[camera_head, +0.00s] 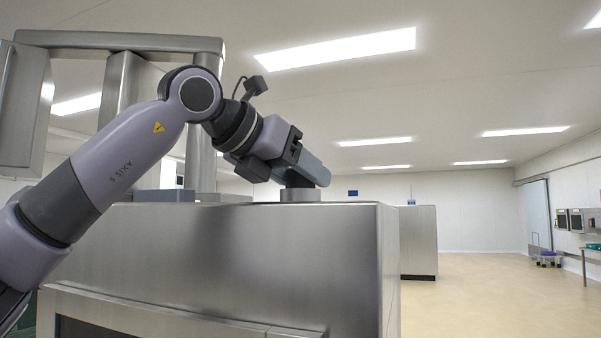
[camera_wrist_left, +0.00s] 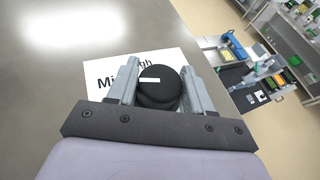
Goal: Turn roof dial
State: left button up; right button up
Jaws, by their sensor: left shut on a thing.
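The roof dial (camera_wrist_left: 158,85) is a round black knob with a white mark on its top, seen in the left wrist view. It stands on a white label with black letters (camera_wrist_left: 105,72), partly covered by the gripper. My left gripper (camera_wrist_left: 160,90) has one finger on each side of the dial and is shut on it. In the head view my left gripper (camera_head: 305,172) reaches down to the roof of the steel machine (camera_head: 230,250). There the fingers hide most of the dial, and a grey round base (camera_head: 300,195) shows under them. My right gripper is not in view.
A steel frame (camera_head: 120,41) with upright posts rises at the left behind my arm. Another steel cabinet (camera_head: 418,240) stands farther back. The floor (camera_head: 480,290) to the right is clear. The left wrist view shows shelves and a bench with blue items (camera_wrist_left: 235,45) beyond the roof edge.

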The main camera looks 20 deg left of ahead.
pick_arm(q)
jog(key=m+g+h, duration=0.3)
jog(key=m+h, duration=0.1)
jog(key=shift+m+h, duration=0.3)
jog(key=shift+r+m+g+h, duration=0.1)
jog(key=shift+m+g+h, duration=0.8)
jog(key=shift+m+g, duration=0.7)
jog(key=shift+m+g+h, duration=0.3)
jog(key=shift+m+g, duration=0.3)
jog(key=shift+g, duration=0.2)
jog(key=o, duration=1)
jog(key=shift+c, duration=0.2)
jog(key=shift+s, duration=0.15)
